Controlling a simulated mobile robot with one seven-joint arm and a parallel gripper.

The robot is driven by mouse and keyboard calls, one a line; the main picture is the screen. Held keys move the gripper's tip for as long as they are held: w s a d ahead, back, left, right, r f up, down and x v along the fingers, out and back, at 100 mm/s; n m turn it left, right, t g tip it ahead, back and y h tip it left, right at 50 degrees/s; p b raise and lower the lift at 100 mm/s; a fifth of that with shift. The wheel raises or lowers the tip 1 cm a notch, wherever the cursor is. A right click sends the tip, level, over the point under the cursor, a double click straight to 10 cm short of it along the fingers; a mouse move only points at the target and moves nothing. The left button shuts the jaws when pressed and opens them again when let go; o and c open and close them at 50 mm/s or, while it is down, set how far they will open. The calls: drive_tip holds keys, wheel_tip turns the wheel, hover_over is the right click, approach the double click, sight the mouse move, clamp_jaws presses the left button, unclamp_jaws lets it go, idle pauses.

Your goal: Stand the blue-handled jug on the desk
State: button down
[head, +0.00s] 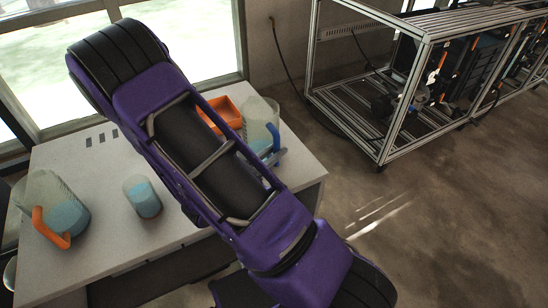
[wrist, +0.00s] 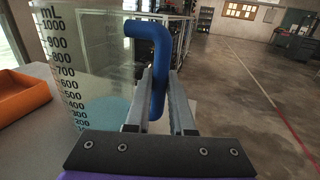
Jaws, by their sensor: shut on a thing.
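The blue-handled jug (head: 257,118) is a clear measuring jug with a blue handle, at the right side of the desk (head: 95,165) in the head view, partly hidden by my arm. In the wrist view the jug (wrist: 95,62) shows a scale in mL and pale blue liquid low inside. My gripper (wrist: 160,95) is shut on its blue handle (wrist: 150,40), one finger on each side. The jug looks upright. I cannot tell whether its base touches the desk, as my gripper and arm hide it.
An orange-handled jug (head: 55,205) and a small beaker of blue liquid (head: 142,196) stand on the desk's left part. An orange open box (head: 222,115) sits beside the blue-handled jug. A metal-framed rack (head: 425,50) stands on the floor beyond. Floor to the right is clear.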

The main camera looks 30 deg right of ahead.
drive_tip(key=shift+f, duration=0.9)
drive_tip(key=c, duration=0.8)
unclamp_jaws()
drive_tip(key=shift+r, duration=0.2)
drive_tip(key=v, duration=1.2)
drive_tip(key=shift+p, duration=0.35)
